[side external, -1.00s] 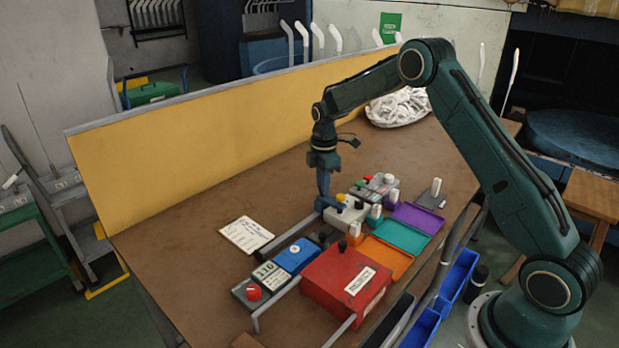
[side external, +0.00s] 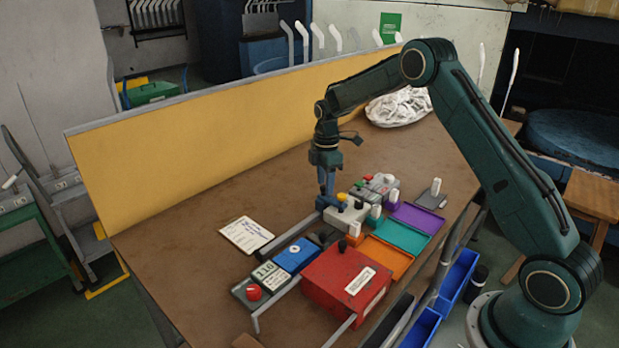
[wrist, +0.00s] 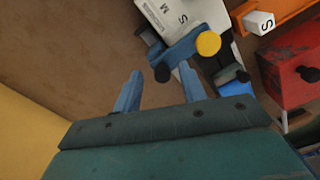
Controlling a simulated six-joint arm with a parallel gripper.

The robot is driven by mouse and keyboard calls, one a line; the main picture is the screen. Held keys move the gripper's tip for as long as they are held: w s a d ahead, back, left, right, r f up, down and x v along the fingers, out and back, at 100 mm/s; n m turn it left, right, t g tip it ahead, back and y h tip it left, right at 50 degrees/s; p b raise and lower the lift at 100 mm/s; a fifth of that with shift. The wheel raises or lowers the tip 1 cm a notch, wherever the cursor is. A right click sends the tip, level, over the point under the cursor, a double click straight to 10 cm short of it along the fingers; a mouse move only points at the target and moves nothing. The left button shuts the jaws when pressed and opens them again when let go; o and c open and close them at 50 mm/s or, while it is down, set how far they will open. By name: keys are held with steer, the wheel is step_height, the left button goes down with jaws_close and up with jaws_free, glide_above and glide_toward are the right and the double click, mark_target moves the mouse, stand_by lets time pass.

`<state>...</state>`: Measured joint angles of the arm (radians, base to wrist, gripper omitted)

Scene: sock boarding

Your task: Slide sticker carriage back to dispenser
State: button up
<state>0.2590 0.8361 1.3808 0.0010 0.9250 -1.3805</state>
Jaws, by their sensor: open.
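A blue part with a yellow knob (wrist: 208,43) and a black knob (wrist: 162,74) sits just ahead of my gripper in the wrist view; it appears to be the sticker carriage (wrist: 180,54). In the side view its yellow knob (side external: 342,197) shows by the pale box (side external: 350,214), which may be the dispenser. My gripper (wrist: 160,92) is open, with the black knob just beyond and between its two blue fingers. Nothing is held. In the side view my gripper (side external: 327,190) points down beside the box; whether it touches the carriage is hidden.
A dark rail (side external: 291,236) runs toward the front left. A white card (side external: 246,235) lies beside it. A red box (side external: 345,284) stands in front, with orange (side external: 386,258), teal (side external: 401,236) and purple (side external: 417,217) trays at right.

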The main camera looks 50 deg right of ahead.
step_height(320, 180, up, 14)
steer(key=shift+f, duration=0.2)
stand_by(0.4)
steer(key=s+a+r+m+t, duration=0.1)
steer(key=s+a+r+m, duration=0.1)
steer(key=s+a+r, duration=0.3)
steer(key=s+a+r+m+t, duration=0.1)
steer(key=s+r+m, duration=0.1)
steer(key=s+r, duration=0.35)
steer(key=s+a+r+m+t, duration=0.1)
steer(key=s+a+r+m, duration=0.2)
steer(key=s, duration=0.4)
steer(key=s+a+f+m+t, duration=0.1)
steer(key=s+a+f+m, duration=0.1)
steer(key=s, duration=0.7)
steer(key=s+a+f+m+t, duration=0.1)
steer(key=s+a+f+m, duration=0.1)
steer(key=s, duration=0.7)
steer(key=shift+s+a+f+m+t, duration=0.35)
steer(key=shift+a+m, duration=0.3)
steer(key=shift+m, duration=0.25)
